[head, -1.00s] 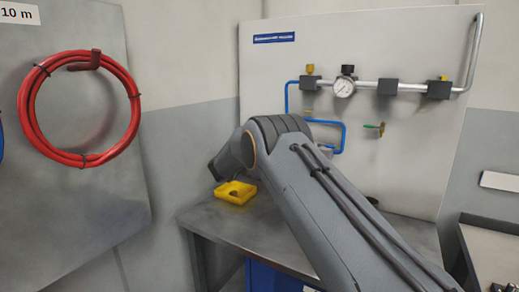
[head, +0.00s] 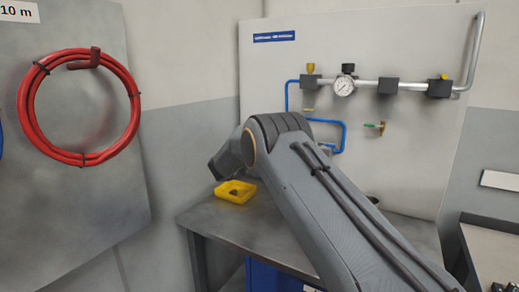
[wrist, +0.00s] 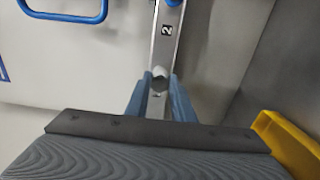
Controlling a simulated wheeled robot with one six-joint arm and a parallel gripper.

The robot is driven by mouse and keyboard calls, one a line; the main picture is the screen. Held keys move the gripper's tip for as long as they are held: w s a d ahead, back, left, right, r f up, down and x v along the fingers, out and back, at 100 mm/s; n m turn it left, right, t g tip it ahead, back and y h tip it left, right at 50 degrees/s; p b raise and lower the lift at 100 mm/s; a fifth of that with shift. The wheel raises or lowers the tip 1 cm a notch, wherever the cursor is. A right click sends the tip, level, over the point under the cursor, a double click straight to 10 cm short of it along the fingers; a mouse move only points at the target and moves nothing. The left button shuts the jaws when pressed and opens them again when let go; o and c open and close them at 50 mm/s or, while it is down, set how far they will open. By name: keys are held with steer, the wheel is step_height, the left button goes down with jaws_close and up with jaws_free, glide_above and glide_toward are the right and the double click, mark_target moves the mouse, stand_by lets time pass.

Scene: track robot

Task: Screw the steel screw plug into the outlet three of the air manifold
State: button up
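In the wrist view the two blue-grey fingers of my gripper (wrist: 160,88) stand on either side of a small round steel piece, which looks like the screw plug (wrist: 160,82). The fingers appear to touch it. The air manifold (wrist: 166,48) is a metal bar running up from between the fingertips, with a label "2" on it and a blue part at its top edge. The plug overlaps the bar near a partly hidden label. I cannot tell whether its thread is in the outlet. In the head view my arm hides the gripper, plug and manifold.
A yellow tray (head: 236,201) lies on the grey workbench (head: 200,216); it also shows at the lower right of the wrist view (wrist: 285,145). A blue pipe (wrist: 65,15) is at the upper left there. A gauge (head: 344,86) and pipework sit on the panel behind.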

jaws_close()
steer(key=shift+m+b, duration=2.8)
steer(key=shift+m, duration=3.2)
